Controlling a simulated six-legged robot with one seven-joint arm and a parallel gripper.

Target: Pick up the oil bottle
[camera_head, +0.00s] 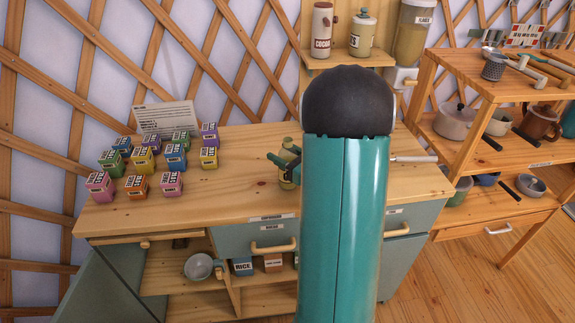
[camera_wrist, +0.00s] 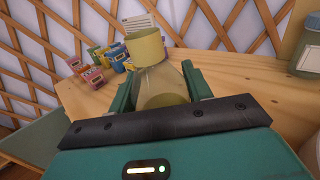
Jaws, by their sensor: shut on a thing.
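The oil bottle (camera_head: 290,172) is yellowish-green, upright at the counter's middle, partly hidden by my teal arm in the head view. In the wrist view the bottle (camera_wrist: 160,85) has a pale cap and a clear body, and stands between the two teal fingers. My gripper (camera_wrist: 162,88) is shut on the bottle's body. In the head view my gripper (camera_head: 284,163) shows at the bottle, left of my arm. Whether the bottle's base touches the counter is hard to tell.
Several colourful spice boxes (camera_head: 143,160) and a white card (camera_head: 165,119) stand on the wooden counter (camera_head: 232,196) to the left. A shelf above holds a cocoa canister (camera_head: 322,30). A stepped shelf with pots (camera_head: 455,122) stands right. A jar (camera_wrist: 306,55) is at the wrist view's right edge.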

